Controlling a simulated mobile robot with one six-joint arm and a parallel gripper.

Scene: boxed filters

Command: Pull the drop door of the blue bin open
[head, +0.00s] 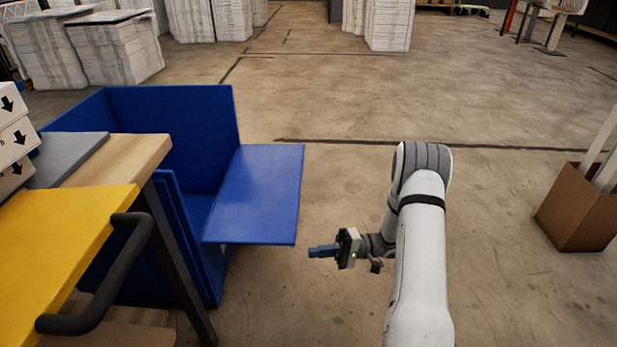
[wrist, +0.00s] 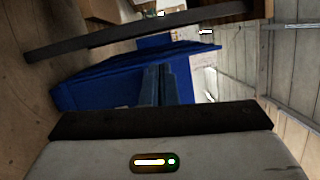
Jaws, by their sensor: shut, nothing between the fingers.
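The blue bin (head: 170,110) stands on the floor at the left in the head view, partly hidden behind a table. Its drop door (head: 257,190) is swung down and sticks out to the right, roughly level, leaving that side of the bin open. My gripper (head: 312,251) is shut and empty, just beyond the door's near right corner, and looks apart from it. In the wrist view, the shut fingers (wrist: 158,70) point at the blue bin (wrist: 95,85), which fills the middle of that tilted picture. I cannot make out the door's edges clearly there.
A wooden-topped table (head: 120,158) and a yellow surface (head: 70,235) with a dark handle (head: 125,265) stand close on the left. White boxes (head: 14,140) sit there. An open cardboard box (head: 580,205) is at the right. The floor between is clear.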

